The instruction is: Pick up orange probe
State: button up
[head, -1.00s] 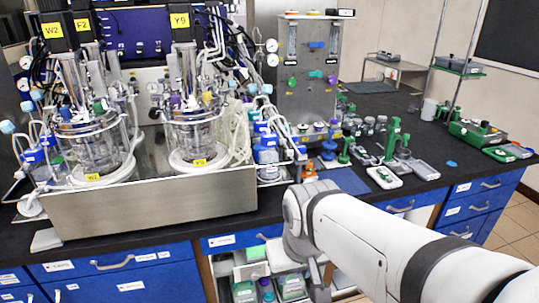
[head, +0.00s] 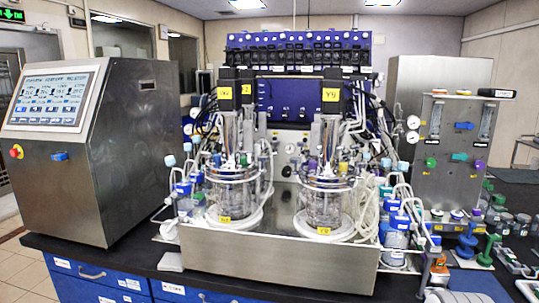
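A small orange item (head: 440,264) stands on the black bench at the lower right, just right of the steel tray's end. It is too small to tell whether it is the orange probe. No other clear orange probe shows. Two glass bioreactor vessels stand in the steel tray, the left vessel (head: 232,194) and the right vessel (head: 327,196), with yellow labels and tubes around them. My gripper is not in view. A pale part at the bottom edge below the orange item may be my arm.
A large steel console (head: 110,150) with a screen stands at the left. The steel tray (head: 275,262) fills the middle front of the bench. A steel pump cabinet (head: 445,130) stands at the right. Blue-capped bottles (head: 398,235) and green-and-blue tools crowd the lower right.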

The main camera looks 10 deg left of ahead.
aim_at(439, 264)
jog(key=u, duration=0.35)
jog(key=k, duration=0.35)
jog(key=z, duration=1.3)
jog(key=i, duration=1.7)
jog(key=u, duration=0.45)
